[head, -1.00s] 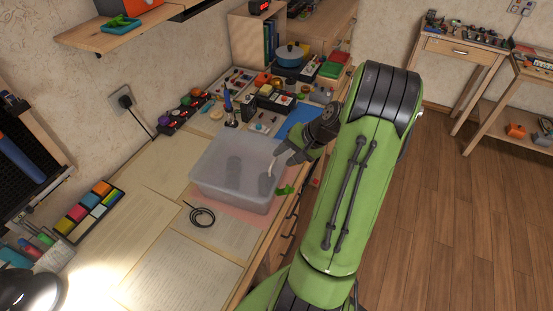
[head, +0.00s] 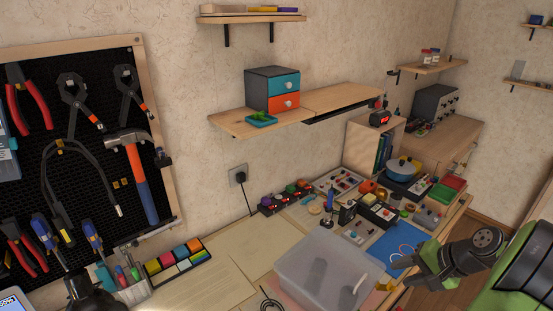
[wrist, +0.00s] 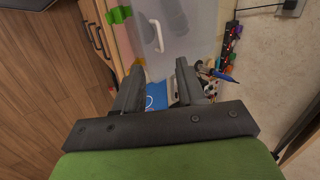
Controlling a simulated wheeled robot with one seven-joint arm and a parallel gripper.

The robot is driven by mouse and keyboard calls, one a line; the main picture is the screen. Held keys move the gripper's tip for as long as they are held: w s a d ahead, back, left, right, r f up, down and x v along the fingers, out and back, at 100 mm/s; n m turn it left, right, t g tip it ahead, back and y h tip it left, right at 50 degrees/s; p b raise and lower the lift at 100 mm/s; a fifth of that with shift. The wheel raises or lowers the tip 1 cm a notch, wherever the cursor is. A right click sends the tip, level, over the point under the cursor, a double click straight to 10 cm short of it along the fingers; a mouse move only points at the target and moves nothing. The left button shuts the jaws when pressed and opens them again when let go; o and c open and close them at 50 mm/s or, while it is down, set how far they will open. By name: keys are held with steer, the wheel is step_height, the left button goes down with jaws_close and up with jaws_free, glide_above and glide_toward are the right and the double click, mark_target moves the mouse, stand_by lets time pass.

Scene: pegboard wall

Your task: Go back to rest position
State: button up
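My gripper (wrist: 160,75) shows in the wrist view with its two dark fingers spread apart and nothing between them. The blue mat shows farther off through the gap. In the head view my gripper (head: 405,270) is at the lower right, beside the translucent bin (head: 322,270) and over the bench's front edge. My green arm enters from the lower right corner. The bin also shows in the wrist view (wrist: 185,30), with a white handle on its side. Dark shapes show blurred through the bin's wall.
A blue mat (head: 395,243), a blue pot (head: 403,168) and small electronics crowd the bench's right part. A pegboard (head: 85,160) with tools hangs at left. Shelves (head: 300,112) jut from the wall. Open wooden floor (wrist: 45,85) lies beside the bench.

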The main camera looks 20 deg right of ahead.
steer(key=w+a+r+n+g+h, duration=0.1)
steer(key=w+a+r+n, duration=0.2)
steer(key=a, duration=0.5)
steer(key=w+a+r+n+g+h, duration=0.1)
steer(key=a+r+n, duration=0.25)
steer(key=a, duration=0.45)
steer(key=s+a+r+n, duration=0.2)
steer(key=s+a+n, duration=0.1)
steer(key=s+a, duration=0.3)
steer(key=s+a+r+n+t+h, duration=0.1)
steer(key=s+a+r+n, duration=0.1)
steer(key=s+a, duration=0.4)
steer(key=shift+s+a+r+n, duration=0.2)
steer(key=shift+s+a+n, duration=0.15)
steer(key=shift+a+n, duration=0.4)
